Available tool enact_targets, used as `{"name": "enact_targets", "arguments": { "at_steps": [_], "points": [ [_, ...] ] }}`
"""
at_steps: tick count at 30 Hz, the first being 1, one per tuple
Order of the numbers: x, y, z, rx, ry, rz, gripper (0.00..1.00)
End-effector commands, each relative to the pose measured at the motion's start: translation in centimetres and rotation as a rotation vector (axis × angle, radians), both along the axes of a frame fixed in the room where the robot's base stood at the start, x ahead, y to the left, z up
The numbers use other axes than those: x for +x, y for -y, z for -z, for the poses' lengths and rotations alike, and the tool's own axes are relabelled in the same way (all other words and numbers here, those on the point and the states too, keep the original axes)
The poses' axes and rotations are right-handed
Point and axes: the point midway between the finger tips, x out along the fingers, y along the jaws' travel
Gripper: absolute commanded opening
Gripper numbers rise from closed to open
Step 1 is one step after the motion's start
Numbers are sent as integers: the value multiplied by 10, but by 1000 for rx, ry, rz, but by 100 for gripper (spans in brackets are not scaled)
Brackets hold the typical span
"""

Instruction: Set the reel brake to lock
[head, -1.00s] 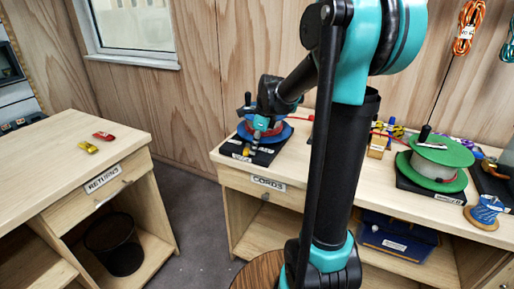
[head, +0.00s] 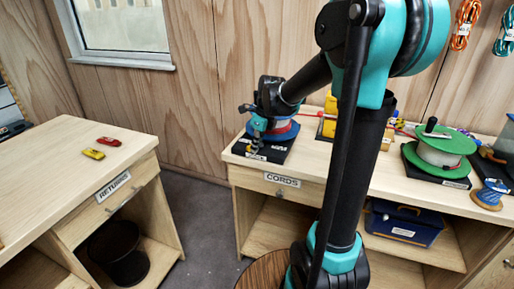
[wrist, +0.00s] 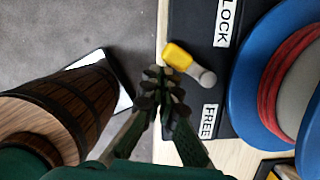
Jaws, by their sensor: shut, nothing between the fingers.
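The reel with blue flanges and a red cord (head: 286,132) stands on a black base (head: 273,152) at the left end of the cords bench; the reel fills the right of the wrist view (wrist: 248,75). On the base are a LOCK label (wrist: 224,22) and a FREE label (wrist: 209,120). Between them is the brake lever, with a grey end (wrist: 207,78) and a yellow tip (wrist: 178,57) that points up-left, slightly to the LOCK side. My gripper (wrist: 166,88) is shut and empty, beside the yellow tip on its FREE side; contact is unclear. In the head view, my gripper (head: 253,150) covers the lever.
Yellow items (head: 328,122) lie behind my arm. The returns desk (head: 60,170) at left holds a red and a yellow piece. Bare floor lies between.

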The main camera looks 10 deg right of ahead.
Motion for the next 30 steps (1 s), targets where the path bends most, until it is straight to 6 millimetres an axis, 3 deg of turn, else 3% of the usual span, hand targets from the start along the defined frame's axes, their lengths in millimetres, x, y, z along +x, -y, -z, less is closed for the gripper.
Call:
{"name": "enact_targets", "arguments": {
  "at_steps": [30],
  "points": [
    [11, 15, 0, 0, 0, 0, 0]
  ]
}}
